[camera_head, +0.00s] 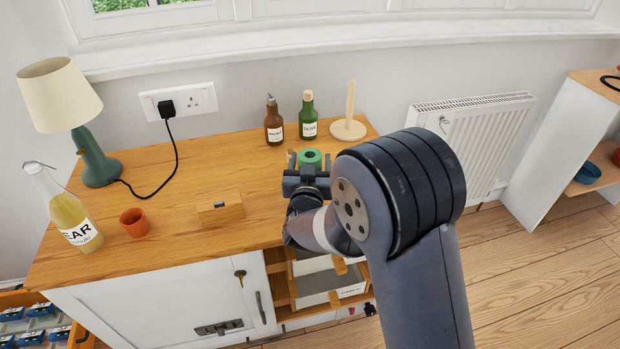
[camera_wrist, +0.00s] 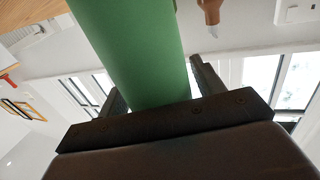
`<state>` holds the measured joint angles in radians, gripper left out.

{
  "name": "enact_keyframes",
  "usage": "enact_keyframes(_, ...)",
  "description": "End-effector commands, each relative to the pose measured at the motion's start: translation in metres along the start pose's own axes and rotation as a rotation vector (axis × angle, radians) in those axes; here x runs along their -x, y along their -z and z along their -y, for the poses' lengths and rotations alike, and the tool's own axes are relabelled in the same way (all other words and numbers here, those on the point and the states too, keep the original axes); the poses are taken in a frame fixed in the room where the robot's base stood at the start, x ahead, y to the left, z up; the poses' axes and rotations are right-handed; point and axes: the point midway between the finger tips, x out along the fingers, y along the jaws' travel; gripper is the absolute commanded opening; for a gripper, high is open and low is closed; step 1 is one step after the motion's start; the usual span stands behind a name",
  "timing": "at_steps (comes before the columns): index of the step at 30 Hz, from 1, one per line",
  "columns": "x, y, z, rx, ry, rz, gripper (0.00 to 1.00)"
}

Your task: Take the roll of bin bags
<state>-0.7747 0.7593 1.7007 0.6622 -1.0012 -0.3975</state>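The roll of bin bags (camera_head: 310,156) is a green cylinder standing near the right end of the wooden cabinet top. In the wrist view the green roll (camera_wrist: 140,45) rises large between the two dark fingers. My gripper (camera_head: 310,160) is at the roll, with one finger on each side of it. In the wrist view my gripper (camera_wrist: 160,90) shows a small gap between the roll and the right finger. The left finger is partly hidden behind the roll. My gripper looks open around the roll. The roll's lower part is hidden by my gripper in the head view.
A brown bottle (camera_head: 273,121), a green bottle (camera_head: 308,118) and a wooden upright holder (camera_head: 348,126) stand just behind the roll. A wooden block (camera_head: 220,209), orange cup (camera_head: 134,223), yellow bottle (camera_head: 73,217) and lamp (camera_head: 95,165) stand further left.

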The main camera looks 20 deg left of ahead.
Motion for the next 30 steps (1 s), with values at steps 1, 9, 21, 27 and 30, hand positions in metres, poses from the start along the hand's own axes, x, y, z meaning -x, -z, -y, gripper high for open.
enact_keyframes(1, 0.0, 0.0, 0.0, 0.0, 0.0, 0.0, 0.59)
enact_keyframes(9, 0.0, 0.0, 0.0, 0.0, 0.0, 0.0, 0.37)
enact_keyframes(21, 0.0, 0.001, 0.0, 0.0, 0.0, -0.001, 0.2)
enact_keyframes(27, 0.0, 0.022, 0.0, -0.003, -0.001, -0.005, 0.2)
enact_keyframes(30, 0.0, 0.044, 0.0, -0.003, -0.001, -0.006, 0.2)
